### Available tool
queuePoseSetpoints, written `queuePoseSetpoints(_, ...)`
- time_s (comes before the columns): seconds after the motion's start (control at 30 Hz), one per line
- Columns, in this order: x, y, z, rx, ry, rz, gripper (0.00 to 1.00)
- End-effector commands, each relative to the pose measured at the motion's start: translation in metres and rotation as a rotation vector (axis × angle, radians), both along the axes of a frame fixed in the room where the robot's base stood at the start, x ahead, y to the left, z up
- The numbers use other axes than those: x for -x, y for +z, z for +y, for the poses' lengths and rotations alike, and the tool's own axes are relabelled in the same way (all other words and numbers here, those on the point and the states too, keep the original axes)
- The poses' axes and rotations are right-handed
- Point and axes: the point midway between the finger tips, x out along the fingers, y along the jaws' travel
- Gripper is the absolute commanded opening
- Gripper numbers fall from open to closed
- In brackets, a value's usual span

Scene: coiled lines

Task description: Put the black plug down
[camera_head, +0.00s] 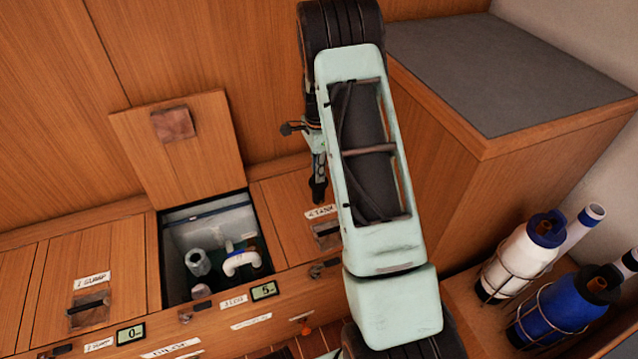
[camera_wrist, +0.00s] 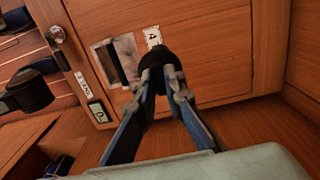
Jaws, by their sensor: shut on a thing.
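The black plug (camera_wrist: 154,61) is a small dark rounded piece between the fingertips of my gripper (camera_wrist: 158,75) in the wrist view. The two blue-sided fingers close in on it. In the head view my gripper (camera_head: 319,178) hangs beside my pale green forearm, with a dark piece at its tip that seems to be the plug. It is over the wooden top, right of the open hatch. Whether the plug touches the wood cannot be told. My arm hides part of the bench.
An open hatch (camera_head: 164,246) with its lid (camera_head: 180,150) raised shows pipe fittings, including a white elbow (camera_head: 241,262). Closed wooden lids (camera_head: 75,270) lie to its left. A grey-topped cabinet (camera_head: 510,65) stands at right, with white (camera_head: 517,262) and blue (camera_head: 552,311) bottles in wire holders.

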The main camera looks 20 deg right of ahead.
Motion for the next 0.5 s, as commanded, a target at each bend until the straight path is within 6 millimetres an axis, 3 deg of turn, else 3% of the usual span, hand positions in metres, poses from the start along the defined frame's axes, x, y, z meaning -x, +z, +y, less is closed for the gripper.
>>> queuePoseSetpoints(0.27,-0.013,-0.018,-0.007,0.000,0.000,-0.002,0.00)
queuePoseSetpoints(0.5,-0.014,-0.051,-0.008,0.000,0.000,-0.001,0.00)
